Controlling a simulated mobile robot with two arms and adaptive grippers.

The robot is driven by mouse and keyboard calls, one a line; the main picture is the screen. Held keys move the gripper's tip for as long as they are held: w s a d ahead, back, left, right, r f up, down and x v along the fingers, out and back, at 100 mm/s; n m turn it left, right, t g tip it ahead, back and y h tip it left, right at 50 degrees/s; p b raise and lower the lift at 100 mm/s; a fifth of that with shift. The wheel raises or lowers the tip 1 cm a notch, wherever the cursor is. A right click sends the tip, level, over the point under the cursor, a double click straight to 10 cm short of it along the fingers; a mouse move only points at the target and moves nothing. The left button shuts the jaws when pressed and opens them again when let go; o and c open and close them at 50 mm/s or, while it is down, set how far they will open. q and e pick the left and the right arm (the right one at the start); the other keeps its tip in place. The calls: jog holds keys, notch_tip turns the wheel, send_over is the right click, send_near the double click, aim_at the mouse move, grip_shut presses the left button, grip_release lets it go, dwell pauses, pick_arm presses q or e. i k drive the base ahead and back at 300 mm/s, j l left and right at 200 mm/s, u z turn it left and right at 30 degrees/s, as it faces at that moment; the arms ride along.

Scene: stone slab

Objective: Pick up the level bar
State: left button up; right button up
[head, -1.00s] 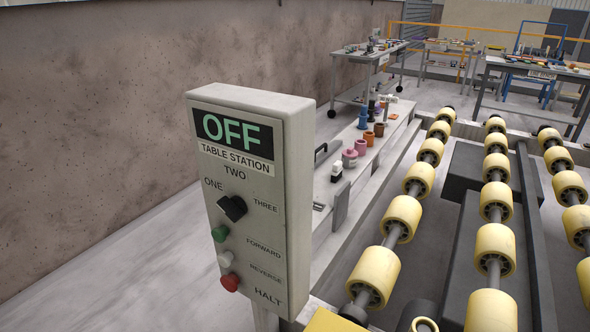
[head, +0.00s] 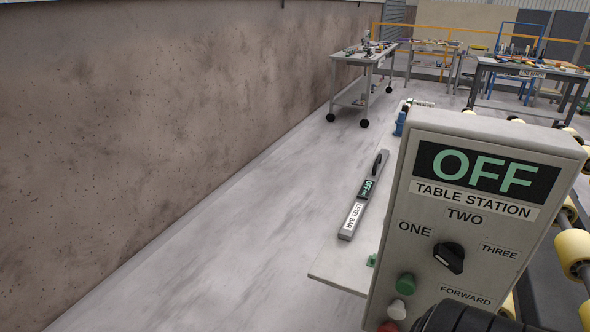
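The level bar (head: 351,221) is a long, narrow grey bar with a white label reading LEVEL BAR, a small dark display showing OFF and a black handle at its far end. In the head view it lies just left of the control box, pointing away from me. It is beside or on the left edge of a pale ledge (head: 332,274); I cannot tell which. No gripper fingers show. A dark ribbed part at the bottom edge, in front of the control box, is too cropped to identify.
A grey control box (head: 395,236) marked TABLE STATION stands close at the right, in front of yellow rollers (head: 573,250). A stained wall (head: 170,130) runs along the left. Clear floor (head: 225,255) lies between wall and bar. A wheeled cart (head: 362,85) stands further back.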

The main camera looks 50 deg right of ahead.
aim_at(347, 231)
jog(key=i+j, duration=0.1)
jog(key=i, duration=0.3)
jog(key=i+j+z, duration=0.15)
jog(key=i, duration=0.3)
jog(key=i+l+z, duration=0.1)
jog(key=z, duration=0.35)
jog(key=i+z, duration=0.55)
jog(key=z, duration=0.4)
jog(key=i+j+z, duration=0.2)
jog(key=z, duration=0.25)
